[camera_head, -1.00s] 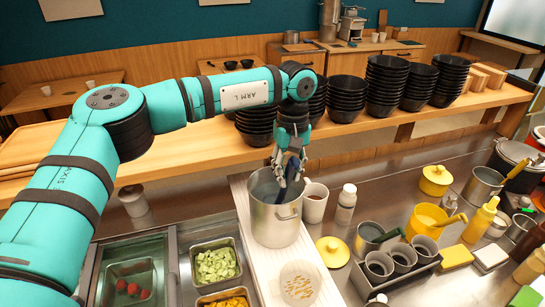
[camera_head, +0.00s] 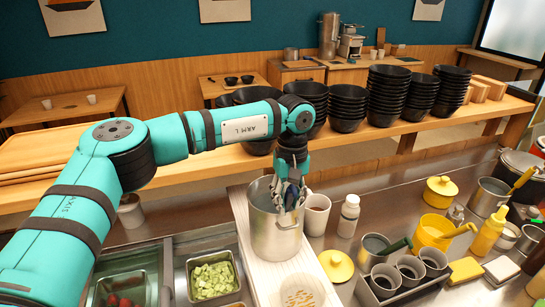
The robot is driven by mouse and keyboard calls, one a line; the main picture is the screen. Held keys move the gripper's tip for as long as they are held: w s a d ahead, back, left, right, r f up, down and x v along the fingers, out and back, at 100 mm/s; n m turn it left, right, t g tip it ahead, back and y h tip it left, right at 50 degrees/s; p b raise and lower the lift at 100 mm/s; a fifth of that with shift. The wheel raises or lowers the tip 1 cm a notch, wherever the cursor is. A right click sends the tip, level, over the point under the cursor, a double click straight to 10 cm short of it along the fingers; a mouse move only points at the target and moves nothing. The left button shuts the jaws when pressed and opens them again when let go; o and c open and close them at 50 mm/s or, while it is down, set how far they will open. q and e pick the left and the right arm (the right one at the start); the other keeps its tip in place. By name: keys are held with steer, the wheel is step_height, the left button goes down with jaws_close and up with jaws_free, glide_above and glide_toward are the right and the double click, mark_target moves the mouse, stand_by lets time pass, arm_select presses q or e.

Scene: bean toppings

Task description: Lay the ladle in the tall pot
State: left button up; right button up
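The tall pot (camera_head: 275,237) is a silver metal pot standing upright on a pale board, left of the middle of the counter. My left gripper (camera_head: 288,203) points down at the pot's mouth, its fingertips at or just inside the rim. A dark, narrow shape shows between its fingers. I cannot tell whether this is the ladle's handle or part of the fingers, so its grip is unclear. The pot's inside is mostly hidden. A dark green handle (camera_head: 397,245) leans out of a grey container to the right. My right gripper is not in view.
A white cup (camera_head: 317,215) and a white-capped bottle (camera_head: 348,217) stand close right of the pot. A yellow lid (camera_head: 336,266) lies in front of them. Stacks of black bowls (camera_head: 388,97) line the wooden shelf behind. Food trays (camera_head: 213,278) sit at the front left.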

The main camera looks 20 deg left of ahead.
arm_select(q)
steer(key=o, duration=0.5)
steer(key=shift+s+d, duration=0.1)
steer(key=shift+d, duration=0.05)
steer(key=shift+c, duration=0.2)
step_height(320, 180, up, 12)
steer(key=shift+w, duration=0.35)
steer(key=shift+f, duration=0.1)
